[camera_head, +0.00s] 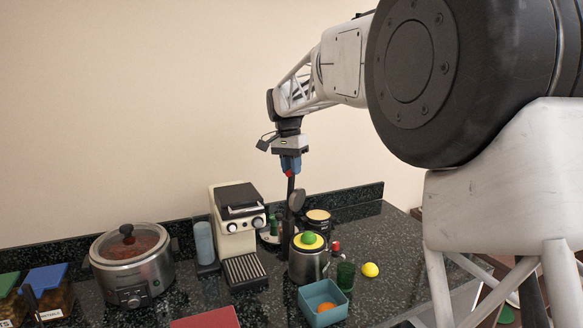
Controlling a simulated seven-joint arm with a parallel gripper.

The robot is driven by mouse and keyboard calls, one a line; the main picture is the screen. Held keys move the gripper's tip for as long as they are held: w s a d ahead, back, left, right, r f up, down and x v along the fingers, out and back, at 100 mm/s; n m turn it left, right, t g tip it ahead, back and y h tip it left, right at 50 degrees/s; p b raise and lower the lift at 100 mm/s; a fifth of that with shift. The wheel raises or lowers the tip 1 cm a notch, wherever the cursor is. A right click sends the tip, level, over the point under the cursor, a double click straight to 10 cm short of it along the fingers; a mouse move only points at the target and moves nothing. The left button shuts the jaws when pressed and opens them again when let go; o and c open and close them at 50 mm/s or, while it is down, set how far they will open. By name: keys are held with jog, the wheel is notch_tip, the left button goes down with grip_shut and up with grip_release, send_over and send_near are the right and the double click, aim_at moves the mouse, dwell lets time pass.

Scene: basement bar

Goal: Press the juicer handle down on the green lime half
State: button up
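The green lime half (309,238) sits dome up on the yellow top of a metal juicer pot (303,268) on the dark counter. A black upright post (290,215) rises just left and behind the lime, with a dark round part (297,199) tilted above the lime and apart from it. A red piece, seemingly the handle's end (289,174), shows at the top. My gripper (290,168) points down with its blue fingers at this red end, well above the lime. At this size I cannot tell whether the fingers are closed on it.
A cream coffee machine (236,232) and a slow cooker (130,268) stand to the left. The right counter is mostly clear.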

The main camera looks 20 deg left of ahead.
jog(key=shift+d, duration=0.2)
grip_shut()
jog(key=shift+s+d+y, duration=0.1)
jog(key=shift+d+y, duration=0.2)
jog(key=shift+d, duration=0.05)
jog(key=shift+s+d+f+t+y, duration=0.4)
jog(key=shift+d+f+y, duration=1.8)
jog(key=shift+d, duration=0.15)
jog(key=shift+s+d+f+t+y, duration=0.4)
jog(key=shift+s+d+f+y, duration=0.05)
jog(key=shift+d+f+y, duration=1.85)
jog(key=shift+s+d+f+t+y, duration=0.4)
jog(key=shift+d+f+y, duration=1.6)
jog(key=shift+d, duration=0.45)
jog(key=shift+s+d+f, duration=0.1)
jog(key=shift+d+f, duration=0.05)
jog(key=shift+f, duration=0.95)
jog(key=shift+s+d+f, duration=0.1)
jog(key=shift+f, duration=1.15)
jog(key=o, duration=0.8)
grip_release()
